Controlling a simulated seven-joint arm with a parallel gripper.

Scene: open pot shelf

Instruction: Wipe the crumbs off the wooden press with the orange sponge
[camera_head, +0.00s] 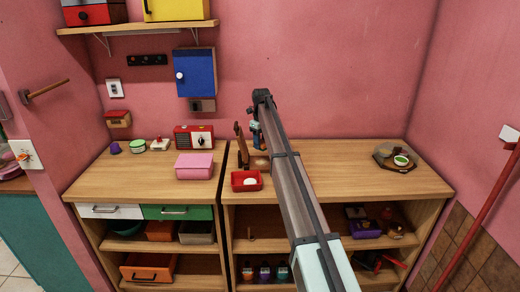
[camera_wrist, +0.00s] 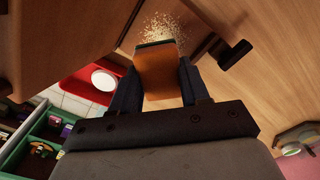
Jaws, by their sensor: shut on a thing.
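My gripper (camera_wrist: 160,88) is shut on the orange sponge (camera_wrist: 160,70), which sits between its two dark fingers in the wrist view. Pale crumbs (camera_wrist: 168,28) lie scattered on a wooden surface just beyond the sponge's far edge. The wooden press (camera_head: 241,147) stands upright on the counter in the head view, just left of my arm. A dark handle-like part (camera_wrist: 235,54) shows right of the crumbs in the wrist view. In the head view my arm hides much of the gripper and the sponge. I cannot tell whether the sponge touches the wood.
A red tray (camera_head: 246,180) with a white round item stands close in front of the press. A pink box (camera_head: 194,166) and a red radio (camera_head: 193,138) are to the left. A dark board (camera_head: 398,166) with a green-filled bowl is far right. Counter between arm and board is clear.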

